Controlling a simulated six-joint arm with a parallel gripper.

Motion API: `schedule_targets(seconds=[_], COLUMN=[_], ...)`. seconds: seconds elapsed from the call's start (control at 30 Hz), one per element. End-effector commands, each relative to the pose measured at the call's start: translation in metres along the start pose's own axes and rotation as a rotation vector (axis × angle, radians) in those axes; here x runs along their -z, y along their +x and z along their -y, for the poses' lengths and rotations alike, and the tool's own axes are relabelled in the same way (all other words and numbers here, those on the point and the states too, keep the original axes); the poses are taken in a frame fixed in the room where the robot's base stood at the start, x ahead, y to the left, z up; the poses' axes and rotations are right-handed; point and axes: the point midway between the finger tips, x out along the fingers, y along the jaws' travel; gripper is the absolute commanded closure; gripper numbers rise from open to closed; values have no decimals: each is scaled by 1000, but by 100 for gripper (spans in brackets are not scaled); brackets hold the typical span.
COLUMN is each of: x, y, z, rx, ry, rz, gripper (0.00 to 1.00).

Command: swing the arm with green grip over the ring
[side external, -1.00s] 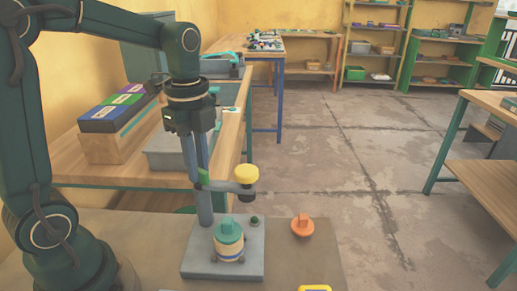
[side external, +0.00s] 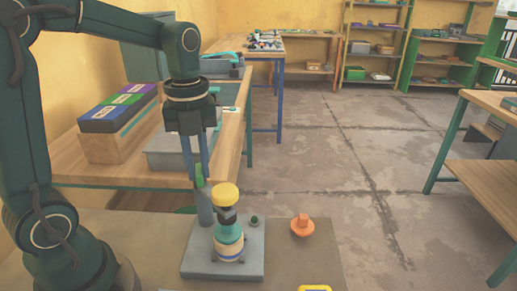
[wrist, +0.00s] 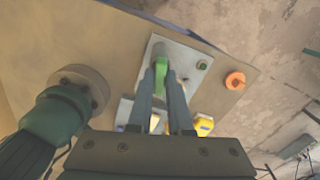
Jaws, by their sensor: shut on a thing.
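My gripper (side external: 202,176) is shut on the green grip (side external: 199,171) of the swing arm, beside the grey post (side external: 205,210). In the wrist view the green grip (wrist: 161,74) sits between my two fingers. The arm's yellow-topped head (side external: 224,194) stands upright over the stack on the grey base plate (side external: 255,262), in line with it in the side view. The stack has a teal piece (side external: 229,228) on top and a pale ring (side external: 229,243) around it lower down. Whether the head touches the teal piece cannot be told.
An orange knobbed piece (side external: 302,226) lies right of the base plate. A small dark green knob (side external: 254,221) is on the plate's back right. A yellow item (side external: 315,288) is cut off at the front edge. A bench with boxes (side external: 118,122) stands behind.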

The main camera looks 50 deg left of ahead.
Motion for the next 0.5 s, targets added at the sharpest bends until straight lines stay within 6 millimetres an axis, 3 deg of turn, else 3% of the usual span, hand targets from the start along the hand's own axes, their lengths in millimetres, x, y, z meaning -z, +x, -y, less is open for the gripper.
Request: schedule_targets(seconds=[0.5], x=[1], y=[-1], z=[0], rx=[3], ry=[31], rz=[-2], gripper=[100])
